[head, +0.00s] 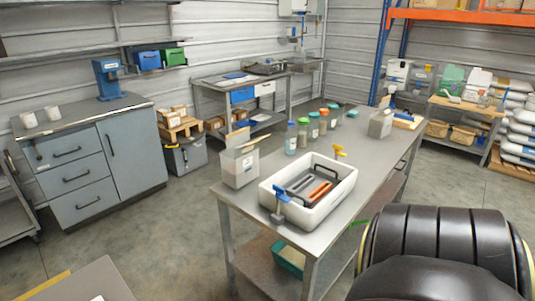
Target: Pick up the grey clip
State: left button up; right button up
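I cannot single out a grey clip for certain. A white tray (264,199) stands on the near end of the long grey bench (350,183). Inside it lie an orange bar (320,193), some long grey pieces (301,182) and a dark handled piece, too small to tell apart well. A blue clamp (280,203) sits at the tray's near left rim. A yellow clamp (340,151) stands at its far right side. Neither of my grippers shows in the head view.
Several lidded jars (303,134) stand farther back, and a grey box (380,124) stands near the far end. A drawer cabinet (92,157) is at left. Open floor lies between it and the bench.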

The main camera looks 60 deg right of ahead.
aim_at(311, 178)
jog(key=z, duration=2.25)
